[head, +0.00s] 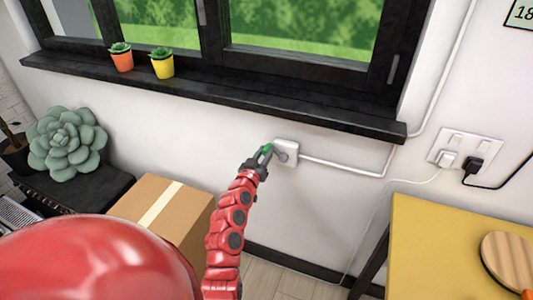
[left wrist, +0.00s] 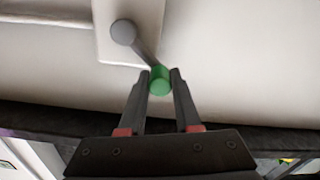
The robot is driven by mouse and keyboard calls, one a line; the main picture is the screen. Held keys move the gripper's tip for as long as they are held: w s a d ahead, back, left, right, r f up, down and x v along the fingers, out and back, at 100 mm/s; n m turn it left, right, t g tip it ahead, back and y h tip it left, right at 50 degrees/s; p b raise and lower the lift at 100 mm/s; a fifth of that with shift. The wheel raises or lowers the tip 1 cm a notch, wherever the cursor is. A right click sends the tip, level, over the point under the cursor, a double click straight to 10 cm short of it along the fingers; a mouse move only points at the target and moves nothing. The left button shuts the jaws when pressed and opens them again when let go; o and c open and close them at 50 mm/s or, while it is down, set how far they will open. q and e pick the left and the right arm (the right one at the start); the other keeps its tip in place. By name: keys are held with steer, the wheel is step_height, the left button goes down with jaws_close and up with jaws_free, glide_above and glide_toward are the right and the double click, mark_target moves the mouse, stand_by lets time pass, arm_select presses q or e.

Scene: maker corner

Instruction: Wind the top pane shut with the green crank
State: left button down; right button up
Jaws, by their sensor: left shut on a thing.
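The crank's green knob (left wrist: 159,80) sits between the fingertips of my left gripper (left wrist: 160,76), which is shut on it. In the head view the green knob (head: 267,150) shows at the gripper (head: 262,157), just left of the white wall box (head: 287,152). A grey arm (left wrist: 144,48) joins the knob to a round grey hub (left wrist: 123,32) on the box. A white conduit (head: 345,168) runs from the box to the right and up beside the window (head: 300,30). The top pane is not clearly in view. My right gripper is not in view.
A dark sill (head: 220,95) juts out above the box, with an orange pot (head: 121,61) and a yellow pot (head: 162,67) on it. A cardboard box (head: 165,208) stands below left. A yellow table (head: 430,235) with a round board (head: 508,262) stands at right.

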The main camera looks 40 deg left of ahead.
arm_select(q)
step_height(320, 180, down, 9)
steer(key=n+b, duration=0.5)
steer(key=n, duration=1.2)
steer(key=shift+d+f, duration=0.1)
steer(key=shift+d, duration=0.05)
steer(key=c, duration=0.6)
jaws_free()
steer(key=shift+s, duration=0.1)
steer(key=b+v, duration=0.2)
steer(key=v, duration=1.5)
